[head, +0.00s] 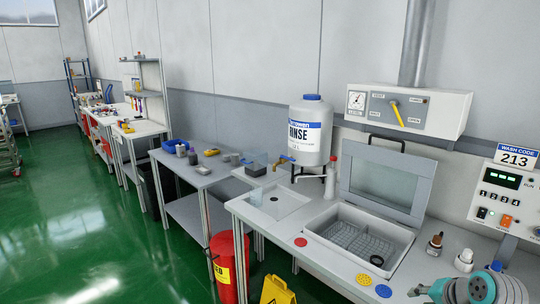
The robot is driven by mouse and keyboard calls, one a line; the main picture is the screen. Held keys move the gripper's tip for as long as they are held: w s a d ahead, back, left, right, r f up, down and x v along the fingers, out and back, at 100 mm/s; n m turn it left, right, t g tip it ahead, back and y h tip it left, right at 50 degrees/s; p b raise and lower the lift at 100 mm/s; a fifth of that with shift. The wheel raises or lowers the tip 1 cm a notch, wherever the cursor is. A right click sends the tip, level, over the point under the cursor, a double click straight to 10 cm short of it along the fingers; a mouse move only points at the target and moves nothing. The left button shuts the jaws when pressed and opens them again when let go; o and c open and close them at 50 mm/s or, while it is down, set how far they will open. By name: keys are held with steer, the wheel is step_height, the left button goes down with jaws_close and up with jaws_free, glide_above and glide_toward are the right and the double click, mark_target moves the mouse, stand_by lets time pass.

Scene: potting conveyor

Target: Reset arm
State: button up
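My arm shows at the bottom right corner, in teal and grey, in front of the wash bench. Its far end, which looks like my gripper (418,292), points left over the front of the bench, close to the blue round disc. It is small and partly cut off by the lower edge, so I cannot tell whether its fingers are open or shut. I see nothing held in it.
The wash bench (262,216) holds a basin (318,236) with its glazed lid (385,183) raised, a RINSE tank (310,132), small bottles (434,245) and a control panel (505,195). A red bin (222,268) and yellow floor sign (277,292) stand in front. Green floor (80,235) is clear at left.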

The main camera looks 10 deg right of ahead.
steer(key=s+a+f+n+t, duration=0.1)
steer(key=s+a+f, duration=0.4)
steer(key=a+f, duration=0.25)
steer(key=s+a+f+n+t, duration=0.1)
steer(key=s+a+f, duration=0.4)
steer(key=f, duration=0.4)
steer(key=s+a+f+n+t+h, duration=0.25)
steer(key=s+a, duration=0.55)
steer(key=s, duration=0.5)
steer(key=s+a+r+n+t+y, duration=0.1)
steer(key=s+a+r+n, duration=0.1)
steer(key=s+r, duration=0.4)
steer(key=s+a+r+n+t+y, duration=0.1)
steer(key=s+r+n, duration=0.4)
steer(key=s, duration=0.8)
steer(key=shift+s+a+r+t, duration=0.45)
steer(key=shift+a+r, duration=0.45)
steer(key=shift+a, duration=0.45)
